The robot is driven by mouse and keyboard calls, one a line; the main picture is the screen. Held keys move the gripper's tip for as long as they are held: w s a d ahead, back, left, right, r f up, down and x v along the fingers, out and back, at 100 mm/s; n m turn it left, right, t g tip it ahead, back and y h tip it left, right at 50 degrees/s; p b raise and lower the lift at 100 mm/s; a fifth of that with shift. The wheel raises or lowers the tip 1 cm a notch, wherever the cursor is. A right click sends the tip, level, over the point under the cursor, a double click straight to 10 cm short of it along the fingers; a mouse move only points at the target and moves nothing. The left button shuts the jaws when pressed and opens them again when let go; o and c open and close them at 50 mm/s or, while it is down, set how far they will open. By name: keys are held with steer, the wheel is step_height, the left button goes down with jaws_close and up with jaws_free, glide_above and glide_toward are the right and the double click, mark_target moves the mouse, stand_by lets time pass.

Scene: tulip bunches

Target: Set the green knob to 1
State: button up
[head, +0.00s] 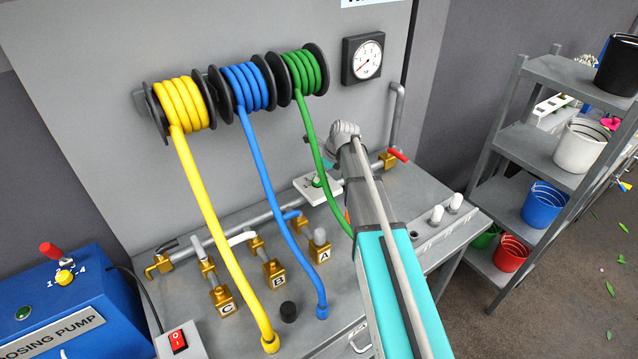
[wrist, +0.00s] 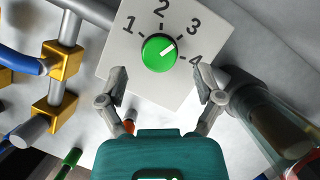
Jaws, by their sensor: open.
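The green knob (wrist: 159,53) sits on a white plate (wrist: 122,52) marked 1 to 4 in the wrist view. Its white mark points to the upper right, roughly at 3. My gripper (wrist: 161,80) is open and empty, with one finger at each side, just below the knob in the picture. I cannot tell its height above the plate. In the head view the green knob (head: 317,182) shows small on its white plate (head: 305,190), beside my arm. My arm hides the gripper's fingers there.
Yellow (head: 205,215), blue (head: 268,185) and green (head: 311,135) hoses hang from reels over the bench. Brass valves A, B and C stand left of the plate. A red-handled valve (head: 398,155) is at the right. A blue dosing pump (head: 65,300) is at the far left.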

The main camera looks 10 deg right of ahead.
steer(key=shift+b+x, duration=0.95)
steer(key=shift+x, duration=0.4)
steer(key=shift+c, duration=0.3)
steer(key=c, duration=1.1)
